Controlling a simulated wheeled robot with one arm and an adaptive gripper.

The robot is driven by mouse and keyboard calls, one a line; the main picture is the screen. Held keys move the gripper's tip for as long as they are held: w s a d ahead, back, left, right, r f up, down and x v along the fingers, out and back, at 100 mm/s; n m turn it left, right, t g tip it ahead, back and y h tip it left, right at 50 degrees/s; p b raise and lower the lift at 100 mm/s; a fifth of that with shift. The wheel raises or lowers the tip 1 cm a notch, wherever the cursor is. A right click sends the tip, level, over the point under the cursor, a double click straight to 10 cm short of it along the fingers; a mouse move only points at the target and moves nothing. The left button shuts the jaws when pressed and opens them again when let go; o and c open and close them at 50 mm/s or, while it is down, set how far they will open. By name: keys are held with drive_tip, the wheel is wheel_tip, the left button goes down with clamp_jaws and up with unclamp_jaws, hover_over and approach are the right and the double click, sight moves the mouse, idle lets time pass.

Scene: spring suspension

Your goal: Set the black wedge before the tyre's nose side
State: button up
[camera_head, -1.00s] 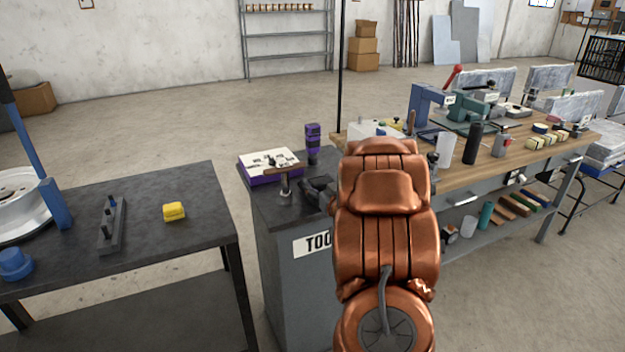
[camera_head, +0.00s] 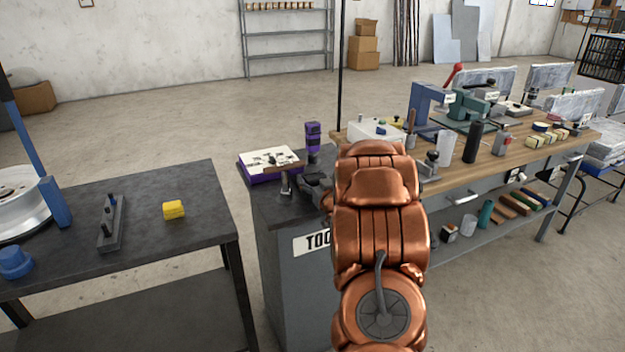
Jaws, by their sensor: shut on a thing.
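My gripper (camera_head: 314,187) is a small dark shape over the top of the tool cabinet, partly hidden behind my copper-coloured arm. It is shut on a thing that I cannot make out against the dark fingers. I cannot pick out the black wedge for sure. A bare wheel (camera_head: 18,205) lies at the far left on the dark table, cut by the picture edge. No tyre with a nose side can be told in view.
A T-shaped tool (camera_head: 286,182) and a purple-edged tray (camera_head: 258,178) sit on the cabinet (camera_head: 280,270) beside my gripper. A yellow block (camera_head: 174,209) and a pegged grey bar (camera_head: 110,225) rest on the dark table (camera_head: 160,255). The wooden workbench (camera_head: 480,172) at right is crowded.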

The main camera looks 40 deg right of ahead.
drive_tip(key=o, duration=1.5)
drive_tip(key=shift+o, duration=0.2)
drive_tip(key=shift+r, duration=0.1)
drive_tip(key=b+v, duration=0.3)
drive_tip(key=v, duration=0.6)
drive_tip(key=shift+s+f, duration=0.2)
drive_tip(key=shift+f, duration=0.05)
drive_tip(key=shift+b, duration=0.5)
drive_tip(key=b, duration=0.2)
drive_tip(key=shift+s+b, duration=0.35)
drive_tip(key=shift+b, duration=0.05)
drive_tip(key=shift+s+a+b, duration=0.1)
drive_tip(key=shift+b, duration=0.4)
